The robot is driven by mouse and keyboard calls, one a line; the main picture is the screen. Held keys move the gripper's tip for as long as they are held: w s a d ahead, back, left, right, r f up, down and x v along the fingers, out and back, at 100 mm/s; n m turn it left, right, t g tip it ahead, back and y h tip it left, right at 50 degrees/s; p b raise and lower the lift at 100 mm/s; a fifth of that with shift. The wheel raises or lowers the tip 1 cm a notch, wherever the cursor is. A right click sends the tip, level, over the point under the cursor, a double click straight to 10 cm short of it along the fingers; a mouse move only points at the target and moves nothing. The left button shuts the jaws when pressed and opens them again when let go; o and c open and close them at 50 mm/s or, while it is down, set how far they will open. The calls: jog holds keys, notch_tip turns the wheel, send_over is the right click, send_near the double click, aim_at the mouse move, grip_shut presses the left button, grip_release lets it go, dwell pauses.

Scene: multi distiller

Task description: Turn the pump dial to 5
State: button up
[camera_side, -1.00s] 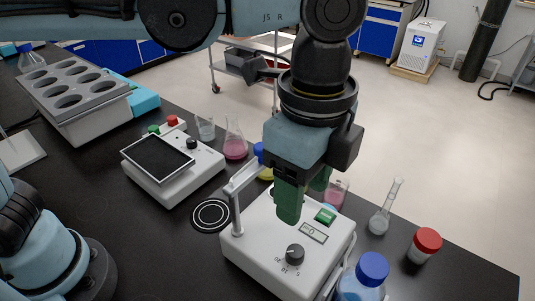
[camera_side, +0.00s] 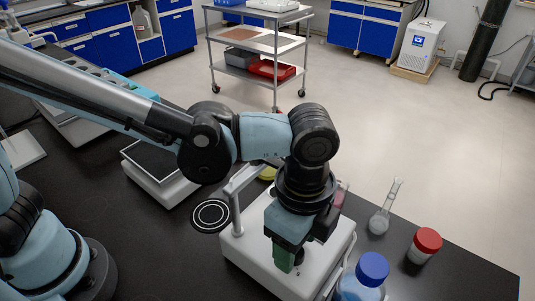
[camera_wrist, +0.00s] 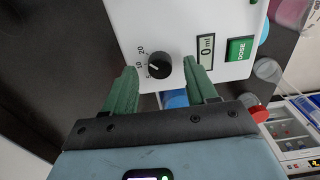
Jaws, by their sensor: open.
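The pump is a white box (camera_side: 243,250) on the black bench. In the wrist view its face (camera_wrist: 180,22) carries a round black dial (camera_wrist: 159,67) with printed marks 5, 10 and 20. The dial's white pointer line is too small to read surely. My gripper (camera_wrist: 163,72) is open, with its green fingers on either side of the dial and gaps between. In the side view my gripper (camera_side: 286,262) is low over the pump's front and hides most of the dial. Whether the fingertips reach down around the knob is unclear.
A blue-capped bottle (camera_side: 371,270) stands close right of the pump. A red-capped jar (camera_side: 425,245) and a flask (camera_side: 380,220) stand farther right. A metal post (camera_side: 236,205) rises at the pump's left.

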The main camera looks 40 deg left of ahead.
jog(key=shift+f, duration=0.6)
jog(key=c, duration=1.1)
jog(key=shift+o, duration=0.2)
